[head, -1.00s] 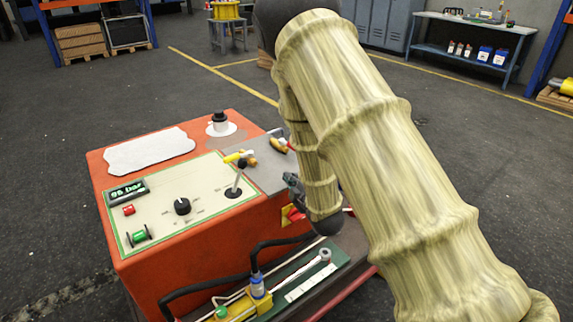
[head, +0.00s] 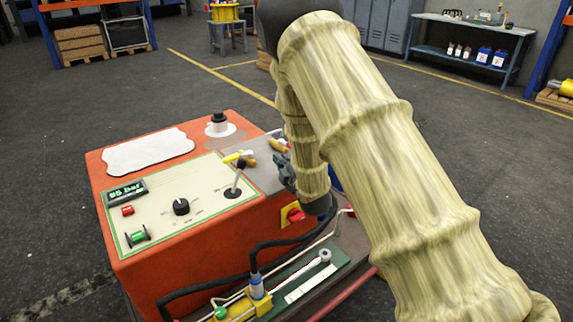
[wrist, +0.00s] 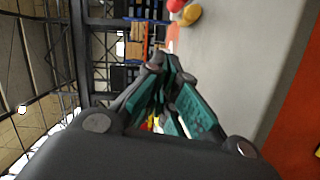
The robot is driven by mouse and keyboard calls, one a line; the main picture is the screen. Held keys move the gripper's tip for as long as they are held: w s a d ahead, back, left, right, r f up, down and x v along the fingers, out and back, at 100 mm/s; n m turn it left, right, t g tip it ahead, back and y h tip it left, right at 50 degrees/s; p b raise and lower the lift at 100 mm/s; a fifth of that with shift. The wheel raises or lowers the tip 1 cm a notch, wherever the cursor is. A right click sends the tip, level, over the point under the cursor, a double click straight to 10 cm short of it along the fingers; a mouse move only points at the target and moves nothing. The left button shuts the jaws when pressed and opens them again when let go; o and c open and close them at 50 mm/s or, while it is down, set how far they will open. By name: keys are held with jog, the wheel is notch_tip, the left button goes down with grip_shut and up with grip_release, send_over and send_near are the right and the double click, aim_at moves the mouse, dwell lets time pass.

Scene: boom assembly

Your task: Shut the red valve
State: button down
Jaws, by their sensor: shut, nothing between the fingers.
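A red, rounded part, possibly the red valve's handle, shows at the top edge of the wrist view (wrist: 176,4), beside a yellow one (wrist: 190,15). In the head view, yellow and orange handles (head: 278,145) stand on the machine's grey plate; a red handle is not clear there, and my arm hides part of this area. My gripper (head: 280,160) is low beside the plate's right edge, close to these handles. In the wrist view its fingers (wrist: 168,62) are together and empty, apart from the red part.
The orange machine (head: 200,240) carries a control panel with a lever (head: 236,183), a knob (head: 181,207) and a display (head: 126,191). A red-and-yellow switch (head: 293,213) is on its side below my gripper. Hoses and a green-based cylinder assembly (head: 310,275) lie in front.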

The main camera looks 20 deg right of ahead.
jog(key=w, duration=0.4)
jog(key=shift+w+a+f, duration=0.1)
jog(key=shift+w+a, duration=0.15)
jog(key=d, duration=0.1)
jog(key=w, duration=0.1)
jog(key=d, duration=0.1)
jog(key=shift+w+d+f+p, duration=0.15)
jog(key=shift+d+f+p, duration=0.15)
jog(key=shift+w+d+f, duration=0.1)
jog(key=shift+w+d, duration=0.1)
jog(key=shift+d, duration=0.3)
jog(key=shift+d+y, duration=0.15)
jog(key=shift+y, duration=0.15)
jog(key=shift+d+n+y, duration=0.15)
jog(key=shift+n+y, duration=0.15)
jog(key=shift+n, duration=0.1)
